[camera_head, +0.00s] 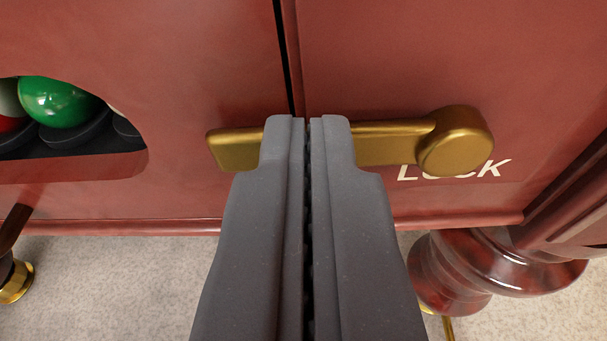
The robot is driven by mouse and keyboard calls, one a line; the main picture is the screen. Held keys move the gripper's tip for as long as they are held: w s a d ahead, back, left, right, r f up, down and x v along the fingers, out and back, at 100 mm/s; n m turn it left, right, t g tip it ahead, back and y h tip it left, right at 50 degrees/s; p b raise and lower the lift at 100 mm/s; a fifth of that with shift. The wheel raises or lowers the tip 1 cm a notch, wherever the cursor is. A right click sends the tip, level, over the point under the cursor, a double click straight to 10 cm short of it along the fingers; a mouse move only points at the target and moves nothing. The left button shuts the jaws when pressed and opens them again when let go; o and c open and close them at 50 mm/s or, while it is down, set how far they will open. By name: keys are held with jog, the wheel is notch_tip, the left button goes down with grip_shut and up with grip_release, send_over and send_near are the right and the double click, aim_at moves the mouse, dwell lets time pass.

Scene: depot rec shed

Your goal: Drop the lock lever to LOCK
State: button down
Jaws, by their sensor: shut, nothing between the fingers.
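The brass lock lever (395,141) lies nearly level across the red cabinet front, spanning the dark seam between two panels. Its round pivot (456,141) is at the right and its wider flat end (234,148) is at the left. The white word LOCK (490,170) is printed just below the pivot, partly covered by it. My gripper (307,120) is shut and empty. Its fingertips are in front of the lever's middle and hide that part; I cannot tell whether they touch it.
At the left, an opening in the red panel shows a green ball (58,102) and others on a dark rack (88,134). A turned wooden leg (495,268) stands at the lower right. Pale floor (120,285) shows below the cabinet's bottom edge.

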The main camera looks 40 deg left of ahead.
jog(key=shift+s+f, duration=0.1)
jog(key=shift+f, duration=0.05)
dwell(0.4)
notch_tip(320, 180, up, 5)
jog(key=p, duration=0.3)
jog(key=f+v, duration=0.1)
jog(key=v, duration=0.8)
jog(key=shift+s+d, duration=0.3)
jog(key=shift+s, duration=0.05)
jog(key=shift+a, duration=0.1)
